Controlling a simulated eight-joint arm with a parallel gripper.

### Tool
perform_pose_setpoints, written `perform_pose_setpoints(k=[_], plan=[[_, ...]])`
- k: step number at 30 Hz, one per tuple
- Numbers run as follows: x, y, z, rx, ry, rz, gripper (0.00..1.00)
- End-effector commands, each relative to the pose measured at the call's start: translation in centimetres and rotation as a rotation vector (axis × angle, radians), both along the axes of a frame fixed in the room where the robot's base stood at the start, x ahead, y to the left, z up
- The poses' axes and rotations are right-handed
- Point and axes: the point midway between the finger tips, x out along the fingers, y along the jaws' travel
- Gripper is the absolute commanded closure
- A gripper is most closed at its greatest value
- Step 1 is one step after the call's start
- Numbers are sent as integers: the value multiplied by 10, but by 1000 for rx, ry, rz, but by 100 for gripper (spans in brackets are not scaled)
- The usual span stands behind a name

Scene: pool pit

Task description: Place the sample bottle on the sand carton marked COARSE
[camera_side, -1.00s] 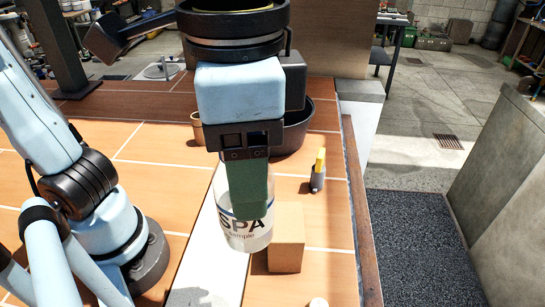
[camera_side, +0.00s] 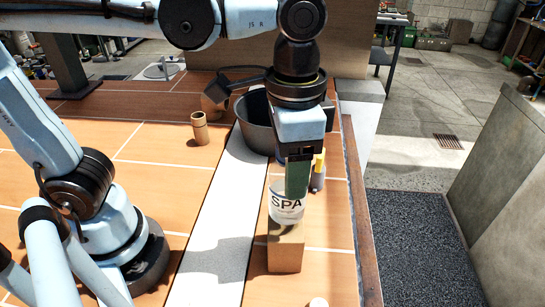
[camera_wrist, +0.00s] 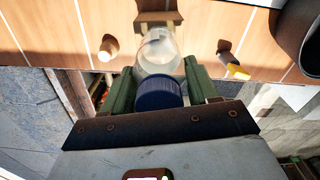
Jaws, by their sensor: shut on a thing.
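The sample bottle (camera_side: 286,208) is a clear, pale bottle with an "SPA" label. In the wrist view its blue cap (camera_wrist: 158,92) is between the two green fingers. My gripper (camera_side: 297,188) is shut on the bottle and holds it roughly upright from above. A plain brown carton (camera_side: 286,252) stands directly below the bottle in the side view, and the bottle's base overlaps its top edge. I cannot tell whether they touch. In the wrist view part of a carton (camera_wrist: 157,17) shows beyond the bottle. No COARSE marking is readable on it.
A yellow-handled tool (camera_side: 319,176) stands just right of the gripper. A dark grey tub (camera_side: 256,128) is behind it. A small brown cylinder (camera_side: 200,129) stands to the left. A pale-topped object (camera_side: 318,302) is at the front edge. The white strip left of the carton is clear.

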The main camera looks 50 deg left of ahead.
Motion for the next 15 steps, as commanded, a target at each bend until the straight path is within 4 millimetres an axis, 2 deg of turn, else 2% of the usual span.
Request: perform_pose_setpoints(k=[5,15], plan=[[0,0,-17,-1,-1,0,81],[0,0,-19,-1,-1,1,81]])
